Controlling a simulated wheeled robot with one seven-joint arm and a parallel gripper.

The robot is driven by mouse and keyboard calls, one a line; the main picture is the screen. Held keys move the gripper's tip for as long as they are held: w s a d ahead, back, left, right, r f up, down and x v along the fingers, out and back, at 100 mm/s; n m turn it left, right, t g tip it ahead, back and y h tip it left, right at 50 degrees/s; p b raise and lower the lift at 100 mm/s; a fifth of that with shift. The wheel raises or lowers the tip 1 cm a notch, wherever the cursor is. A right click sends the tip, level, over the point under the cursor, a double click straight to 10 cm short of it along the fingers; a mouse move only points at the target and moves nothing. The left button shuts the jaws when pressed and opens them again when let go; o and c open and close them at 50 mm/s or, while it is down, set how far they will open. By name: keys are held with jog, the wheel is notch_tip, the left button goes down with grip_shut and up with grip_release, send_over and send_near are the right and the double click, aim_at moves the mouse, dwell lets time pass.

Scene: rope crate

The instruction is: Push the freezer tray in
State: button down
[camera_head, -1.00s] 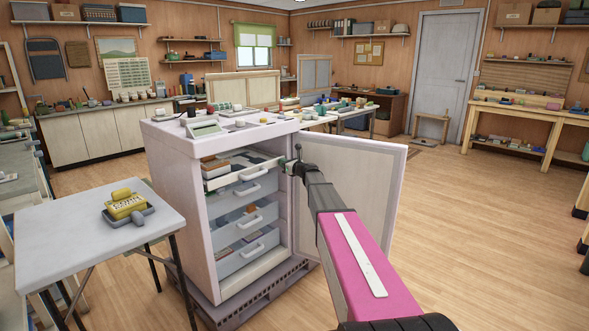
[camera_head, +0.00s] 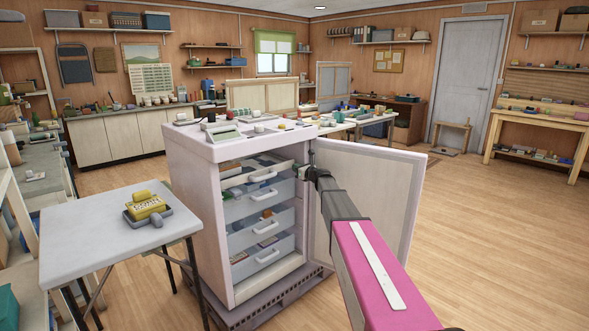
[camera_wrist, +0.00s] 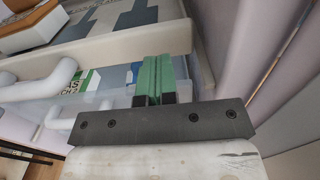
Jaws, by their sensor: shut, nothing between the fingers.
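The freezer (camera_head: 190,195) is a pale cabinet with its front open. Its top freezer tray (camera_head: 281,168) is pale and shallow, holding packages, just under the cabinet top. In the wrist view the tray's cream wall (camera_wrist: 105,46) runs across the upper half. My gripper (camera_wrist: 163,62) has its green fingers together and empty, with the tips overlapping that wall near its right end; I cannot tell whether they touch. In the head view my gripper is at the right side of the opening, its tips partly hidden by the wrist.
The freezer door (camera_head: 380,200) stands open, right behind my arm. Several translucent drawers (camera_head: 243,208) with white handles (camera_wrist: 60,78) sit below the tray. A small table (camera_head: 90,235) with a yellow item (camera_head: 146,207) stands left.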

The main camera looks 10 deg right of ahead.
jog(key=v, duration=1.1)
jog(key=s+a+f+n+g+h, duration=0.1)
jog(key=s+a+f+n+g, duration=0.35)
jog(key=s+f+n, duration=0.5)
jog(key=s+a+f+n+g+h, duration=0.2)
jog(key=s+a+f+n+g, duration=0.35)
jog(key=s, duration=0.75)
jog(key=s+d+f+n+g+h, duration=0.1)
jog(key=s+d+f+n+h, duration=0.1)
jog(key=s, duration=0.5)
jog(key=s+d+f+n+g+h, duration=0.2)
jog(key=s+f+n+h, duration=0.1)
jog(key=s+n, duration=0.4)
jog(key=s+d+f+n+g+h, duration=0.1)
jog(key=s+f+n+h, duration=0.1)
jog(key=s, duration=0.6)
jog(key=f+n, duration=0.1)
jog(key=n, duration=0.1)
jog(key=shift+d+f+n+g+h, duration=0.3)
jog(key=shift+d+n, duration=0.1)
